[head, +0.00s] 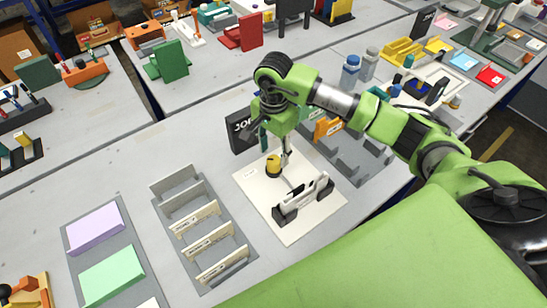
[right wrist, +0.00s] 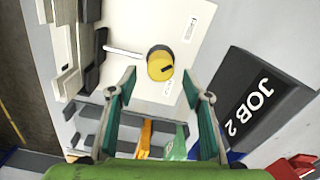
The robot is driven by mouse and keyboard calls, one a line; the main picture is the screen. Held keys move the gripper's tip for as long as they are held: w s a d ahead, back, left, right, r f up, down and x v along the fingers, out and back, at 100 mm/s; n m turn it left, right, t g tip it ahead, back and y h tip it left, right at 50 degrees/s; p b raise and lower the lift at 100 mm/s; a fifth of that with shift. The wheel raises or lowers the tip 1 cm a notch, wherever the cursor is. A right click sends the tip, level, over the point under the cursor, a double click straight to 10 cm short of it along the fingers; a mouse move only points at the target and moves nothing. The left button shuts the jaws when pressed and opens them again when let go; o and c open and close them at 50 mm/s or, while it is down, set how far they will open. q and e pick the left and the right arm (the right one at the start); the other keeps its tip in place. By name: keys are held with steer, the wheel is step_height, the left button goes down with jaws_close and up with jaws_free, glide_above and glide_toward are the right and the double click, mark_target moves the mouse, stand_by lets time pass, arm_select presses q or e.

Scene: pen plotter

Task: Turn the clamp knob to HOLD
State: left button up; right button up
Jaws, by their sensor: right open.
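The clamp knob (head: 273,165) is yellow with a dark side and stands on a cream plate (head: 304,232). In the right wrist view the knob (right wrist: 158,62) has a black mark on its face, toward the lower right. Small labels (right wrist: 190,28) sit on the plate near it, too small to read. My right gripper (head: 276,148) is open above the knob. In the right wrist view its teal fingertips (right wrist: 159,82) are apart on either side of the knob's lower edge, with nothing visible between them. My left gripper is not in view.
A light rod (right wrist: 122,53) runs beside the knob toward dark clamp blocks (head: 284,214) at the plate's front. A black JOB 2 block (right wrist: 252,103) stands close by. A grey rack (head: 166,232) with cream cards lies to the left. Bare table lies between rack and plate.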

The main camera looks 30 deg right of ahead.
mark_target(274, 160)
step_height(274, 160, down, 5)
steer(key=shift+r+p, duration=0.15)
steer(key=shift+p, duration=0.2)
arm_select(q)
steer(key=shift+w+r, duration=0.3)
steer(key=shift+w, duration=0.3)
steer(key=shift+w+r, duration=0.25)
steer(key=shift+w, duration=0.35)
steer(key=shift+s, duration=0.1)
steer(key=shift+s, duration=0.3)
arm_select(e)
steer(key=c, duration=1.1)
